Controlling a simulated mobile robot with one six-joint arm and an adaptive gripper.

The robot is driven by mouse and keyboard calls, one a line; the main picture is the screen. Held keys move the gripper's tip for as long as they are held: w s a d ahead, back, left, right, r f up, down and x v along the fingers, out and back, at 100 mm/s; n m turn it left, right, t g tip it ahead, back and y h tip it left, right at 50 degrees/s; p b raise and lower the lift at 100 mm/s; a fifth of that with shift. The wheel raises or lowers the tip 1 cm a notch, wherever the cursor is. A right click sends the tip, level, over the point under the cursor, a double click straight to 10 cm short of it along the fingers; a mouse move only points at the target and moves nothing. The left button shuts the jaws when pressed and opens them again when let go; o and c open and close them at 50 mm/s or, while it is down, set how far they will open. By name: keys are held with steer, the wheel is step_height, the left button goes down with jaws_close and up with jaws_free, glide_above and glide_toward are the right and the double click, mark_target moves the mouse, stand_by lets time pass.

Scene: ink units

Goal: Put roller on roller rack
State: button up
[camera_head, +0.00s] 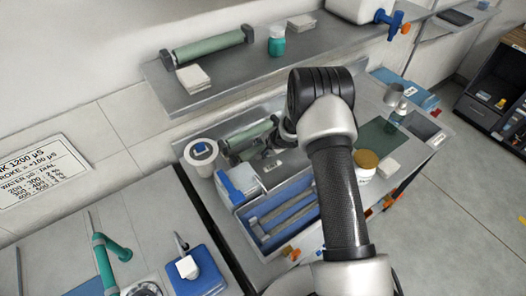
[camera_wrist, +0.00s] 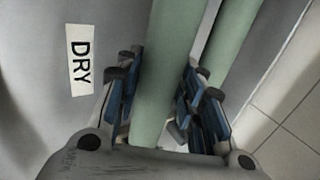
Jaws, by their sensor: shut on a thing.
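My gripper (camera_wrist: 159,70) is shut on a green roller (camera_wrist: 167,50), which runs lengthwise between the blue-padded fingers in the wrist view. A second green cylinder (camera_wrist: 236,45) lies alongside it to the right, apart from the fingers. In the head view my gripper is mostly hidden behind the wrist, beside green rollers (camera_head: 249,136) at the back of the workbench. Another green roller (camera_head: 210,47) rests between dark end supports on the upper shelf. I cannot tell for certain which holder is the roller rack. A "DRY" label (camera_wrist: 81,60) lies left of the held roller.
A blue tray (camera_head: 243,222) with grey bars stands in front. A white roll (camera_head: 201,153) is to the left. A jar with a tan lid (camera_head: 365,164) and a green mat (camera_head: 381,137) lie to the right. The upper shelf (camera_head: 240,76) overhangs the back.

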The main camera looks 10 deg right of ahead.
steer(key=shift+w, duration=0.1)
steer(key=o, duration=1.3)
steer(key=shift+f, duration=0.15)
